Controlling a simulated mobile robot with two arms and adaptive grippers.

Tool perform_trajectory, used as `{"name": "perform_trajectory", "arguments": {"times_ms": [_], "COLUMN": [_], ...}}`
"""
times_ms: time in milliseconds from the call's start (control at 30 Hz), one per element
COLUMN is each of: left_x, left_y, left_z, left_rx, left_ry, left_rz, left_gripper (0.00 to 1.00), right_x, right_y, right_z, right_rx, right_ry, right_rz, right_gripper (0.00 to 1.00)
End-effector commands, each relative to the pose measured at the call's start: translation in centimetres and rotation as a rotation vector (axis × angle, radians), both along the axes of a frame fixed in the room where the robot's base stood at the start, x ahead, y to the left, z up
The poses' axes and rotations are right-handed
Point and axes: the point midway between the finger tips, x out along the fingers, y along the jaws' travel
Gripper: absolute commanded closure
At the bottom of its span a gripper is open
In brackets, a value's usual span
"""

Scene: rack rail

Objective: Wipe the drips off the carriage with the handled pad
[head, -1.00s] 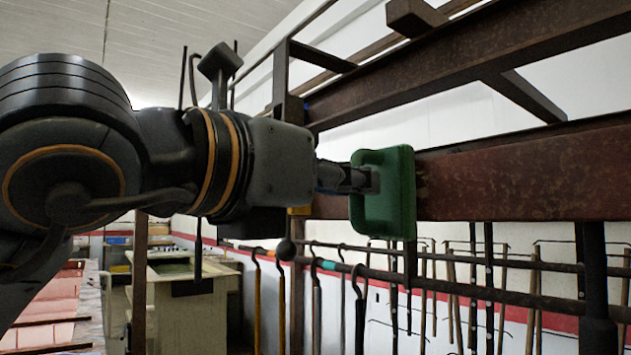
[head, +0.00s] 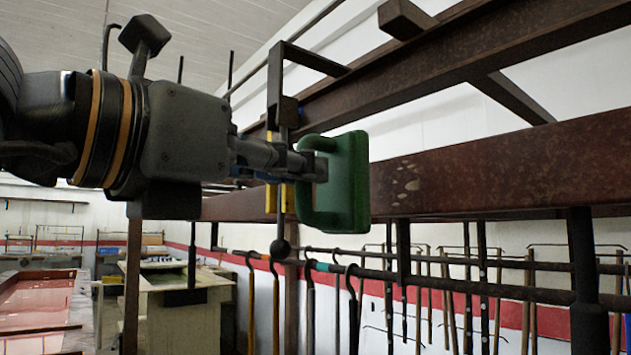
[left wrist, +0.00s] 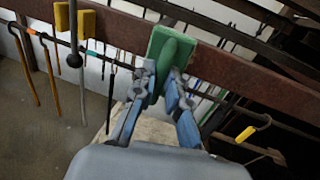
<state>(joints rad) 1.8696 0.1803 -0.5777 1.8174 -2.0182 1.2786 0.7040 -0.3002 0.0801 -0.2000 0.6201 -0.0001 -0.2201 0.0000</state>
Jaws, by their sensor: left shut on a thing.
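My left gripper (head: 302,166) is shut on the handle of the green pad (head: 349,182). The pad is a thick block held upright, its flat side turned toward the rusty red-brown beam. Several pale spots (head: 408,178) mark the beam's face just right of the pad. In the left wrist view the fingers (left wrist: 160,85) grip the green handle (left wrist: 172,62), with the pad in front of the beam; I cannot tell whether they touch. No separate carriage can be made out for sure. My right gripper is not in view.
The long beam (head: 500,163) runs right, with more rusty beams above. A black rod with a ball (head: 280,249) hangs beside yellow blocks (left wrist: 87,22). Hooked tools hang on a rail (head: 450,282) below. A bench (head: 180,275) stands at the lower left.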

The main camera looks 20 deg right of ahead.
Motion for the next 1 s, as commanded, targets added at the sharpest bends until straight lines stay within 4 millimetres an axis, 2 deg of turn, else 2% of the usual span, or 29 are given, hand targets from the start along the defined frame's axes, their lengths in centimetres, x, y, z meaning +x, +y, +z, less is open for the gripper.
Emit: {"name": "perform_trajectory", "arguments": {"times_ms": [100, 500, 800, 1000], "left_x": [-0.2, -0.4, -1.2, -1.4], "left_y": [0.7, 1.0, 3.3, 3.6], "left_z": [0.0, 0.0, 0.0, 0.0], "left_rx": [-0.002, -0.001, -0.002, 0.000], "left_ry": [-0.002, -0.002, -0.004, -0.002], "left_rz": [0.001, 0.001, 0.002, 0.000], "left_gripper": [1.00, 1.00, 1.00, 1.00], "right_x": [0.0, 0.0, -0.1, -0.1], "right_y": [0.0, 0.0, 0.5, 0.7], "right_z": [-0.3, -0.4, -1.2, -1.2], "right_rx": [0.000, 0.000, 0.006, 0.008], "right_ry": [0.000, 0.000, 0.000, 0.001], "right_rz": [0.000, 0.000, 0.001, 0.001], "right_gripper": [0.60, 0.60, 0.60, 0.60]}}
